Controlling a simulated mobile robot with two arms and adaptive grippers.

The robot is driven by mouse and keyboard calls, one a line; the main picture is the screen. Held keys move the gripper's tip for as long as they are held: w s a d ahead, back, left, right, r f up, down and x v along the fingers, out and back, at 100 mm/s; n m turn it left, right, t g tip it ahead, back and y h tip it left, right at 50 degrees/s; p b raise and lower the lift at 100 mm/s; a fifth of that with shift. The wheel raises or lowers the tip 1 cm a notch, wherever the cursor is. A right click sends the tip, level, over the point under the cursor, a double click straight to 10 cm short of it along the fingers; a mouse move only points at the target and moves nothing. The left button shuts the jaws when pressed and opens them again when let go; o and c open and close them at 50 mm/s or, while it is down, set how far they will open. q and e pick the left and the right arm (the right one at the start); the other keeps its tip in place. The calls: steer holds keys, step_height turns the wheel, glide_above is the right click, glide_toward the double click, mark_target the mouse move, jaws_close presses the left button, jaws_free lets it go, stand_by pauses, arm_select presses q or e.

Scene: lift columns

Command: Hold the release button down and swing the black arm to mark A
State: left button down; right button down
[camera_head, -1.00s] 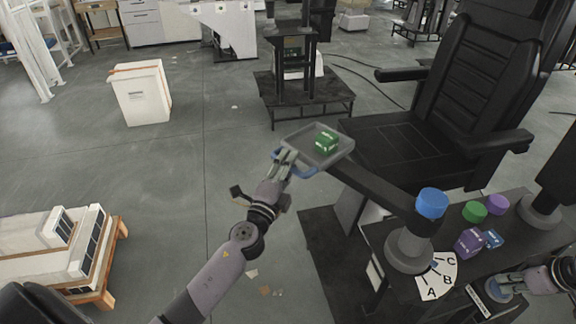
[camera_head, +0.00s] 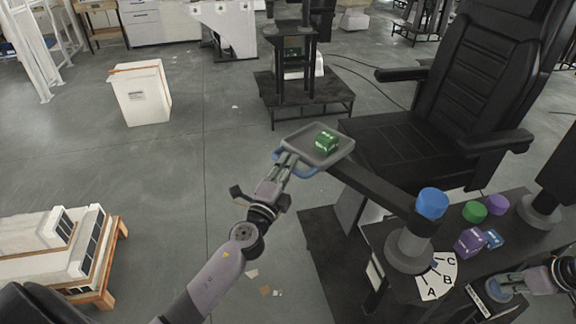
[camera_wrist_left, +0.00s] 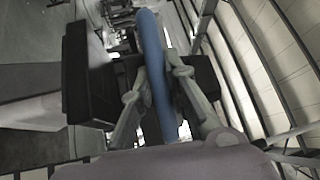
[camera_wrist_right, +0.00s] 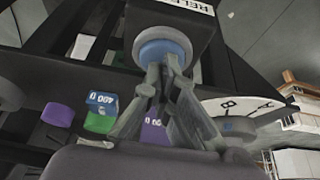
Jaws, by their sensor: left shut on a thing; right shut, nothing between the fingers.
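The black arm (camera_head: 372,187) runs from a grey post with a blue cap (camera_head: 432,203) to a grey tray (camera_head: 336,152) with a green cube (camera_head: 326,142) on it. My left gripper (camera_head: 285,162) is shut on the tray's blue handle (camera_head: 300,172), a blue bar in the left wrist view (camera_wrist_left: 155,75). The white dial (camera_head: 437,277) shows marks A, B and C at the post's foot; the exact arm setting is unclear. My right gripper (camera_wrist_right: 168,72) is shut and empty, fingertips at the blue release button (camera_wrist_right: 160,50); how far it is pressed is unclear.
A black chair (camera_head: 455,110) stands beyond the arm. Open floor lies left of the tray; a pallet (camera_head: 118,235) is at far left.

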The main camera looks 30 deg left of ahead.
arm_select(q)
steer(key=shift+w, duration=0.15)
arm_select(e)
steer(key=shift+f, duration=0.1)
arm_select(q)
steer(key=w+d+m+h, duration=0.1)
steer(key=w+h, duration=0.2)
steer(key=w, duration=0.2)
steer(key=w+d+m+g+h, duration=0.1)
steer(key=w+m+h, duration=0.1)
steer(key=w, duration=0.3)
steer(key=w+d+m+g+h, duration=0.1)
steer(key=w+d+m+h, duration=0.1)
steer(key=w+h, duration=0.2)
steer(key=shift+w+f, duration=0.2)
steer(key=shift+w, duration=0.55)
steer(key=shift+w+d+m+h, duration=0.35)
steer(key=shift+w+m+h, duration=0.15)
steer(key=shift+w+h, duration=0.2)
steer(key=shift+r, duration=0.15)
arm_select(e)
steer(key=shift+s, duration=0.15)
arm_select(q)
steer(key=shift+r, duration=0.15)
arm_select(e)
steer(key=shift+a, duration=0.1)
